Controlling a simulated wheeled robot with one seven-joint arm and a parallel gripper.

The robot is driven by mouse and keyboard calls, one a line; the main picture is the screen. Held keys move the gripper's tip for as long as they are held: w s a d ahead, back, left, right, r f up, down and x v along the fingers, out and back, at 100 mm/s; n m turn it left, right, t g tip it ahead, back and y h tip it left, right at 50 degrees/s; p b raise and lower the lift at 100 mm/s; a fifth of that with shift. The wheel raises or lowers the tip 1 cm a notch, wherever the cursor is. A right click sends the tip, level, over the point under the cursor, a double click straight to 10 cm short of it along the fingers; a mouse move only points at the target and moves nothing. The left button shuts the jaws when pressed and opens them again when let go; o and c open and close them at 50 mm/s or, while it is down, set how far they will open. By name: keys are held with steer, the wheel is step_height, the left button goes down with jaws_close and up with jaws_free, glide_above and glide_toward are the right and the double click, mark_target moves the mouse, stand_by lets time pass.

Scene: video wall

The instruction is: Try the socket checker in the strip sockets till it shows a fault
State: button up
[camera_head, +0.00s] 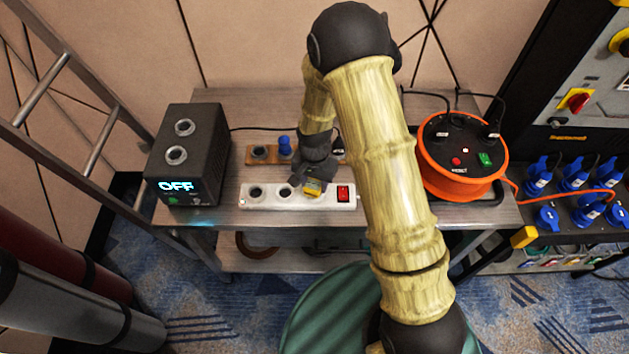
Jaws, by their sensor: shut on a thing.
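The white power strip (270,203) lies near the front edge of the bench. It has a red switch (343,194) at its right end and two open round sockets to the left of my gripper. The yellow socket checker (313,188) is at the right-hand socket position of the strip. My gripper (312,180) is shut on the checker from above. My gripper covers part of the checker, and I cannot tell whether it is fully seated. No indicator on the checker can be read from here.
A dark box (187,150) reading OFF stands at the left. A wooden socket block (256,154) with a blue plug (285,146) lies behind the strip. An orange cable reel (462,150) stands at the right. A ladder (70,110) leans at the far left.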

steer(key=shift+f+b, duration=0.4)
steer(key=shift+f, duration=0.2)
stand_by(0.3)
steer(key=o, duration=1.3)
steer(key=shift+c, duration=0.2)
steer(key=shift+o, duration=0.4)
steer(key=o, duration=0.3)
steer(key=shift+r, duration=0.15)
steer(key=shift+r+p, duration=2.35)
steer(key=shift+r, duration=0.55)
